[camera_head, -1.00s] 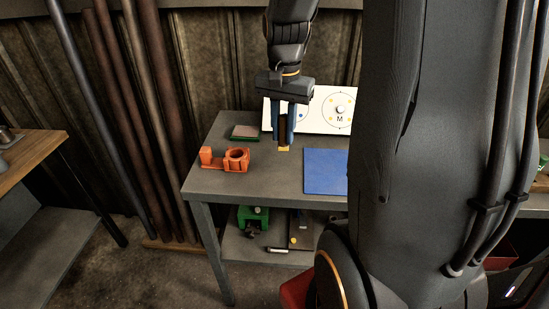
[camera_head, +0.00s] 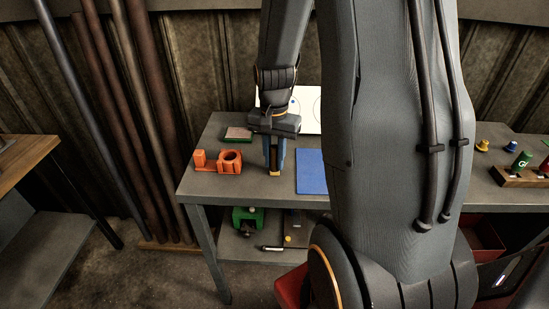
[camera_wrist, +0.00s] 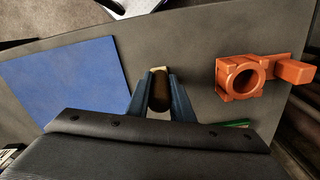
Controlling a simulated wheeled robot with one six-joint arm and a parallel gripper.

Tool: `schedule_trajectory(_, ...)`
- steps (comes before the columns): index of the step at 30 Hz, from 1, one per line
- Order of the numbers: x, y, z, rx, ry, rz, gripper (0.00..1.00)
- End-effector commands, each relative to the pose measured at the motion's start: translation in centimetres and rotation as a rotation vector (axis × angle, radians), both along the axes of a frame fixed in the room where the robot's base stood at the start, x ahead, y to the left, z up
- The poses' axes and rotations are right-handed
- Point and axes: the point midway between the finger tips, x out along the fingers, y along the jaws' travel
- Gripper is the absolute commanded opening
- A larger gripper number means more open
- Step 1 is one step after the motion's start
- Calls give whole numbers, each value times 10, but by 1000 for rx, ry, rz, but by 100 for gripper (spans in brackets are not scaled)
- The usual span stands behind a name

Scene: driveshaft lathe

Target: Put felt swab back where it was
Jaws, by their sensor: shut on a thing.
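My gripper (camera_head: 274,160) is shut on a dark brown cylindrical piece with a pale yellowish tip, which I take to be the felt swab (camera_wrist: 159,92). In the head view, the tip of the swab (camera_head: 275,173) points down between the blue fingers, low over the grey bench. I cannot tell whether it touches the top. An orange holder (camera_head: 230,161) with a round open ring and a block stands to the left of my gripper. In the wrist view the holder (camera_wrist: 240,78) is on the right, apart from the swab, its ring empty.
A blue mat (camera_head: 311,172) lies right of my gripper, a white board (camera_head: 303,110) behind it. A small green-edged pad (camera_head: 238,134) lies behind the holder. A wooden rack (camera_head: 522,177) with coloured pieces stands far right. My arm hides the bench middle.

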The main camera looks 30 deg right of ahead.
Motion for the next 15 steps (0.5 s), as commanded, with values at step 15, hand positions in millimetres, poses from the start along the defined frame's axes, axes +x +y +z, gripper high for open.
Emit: schedule_trajectory(15, 0, 0, -1, 0, 0, 0, 39)
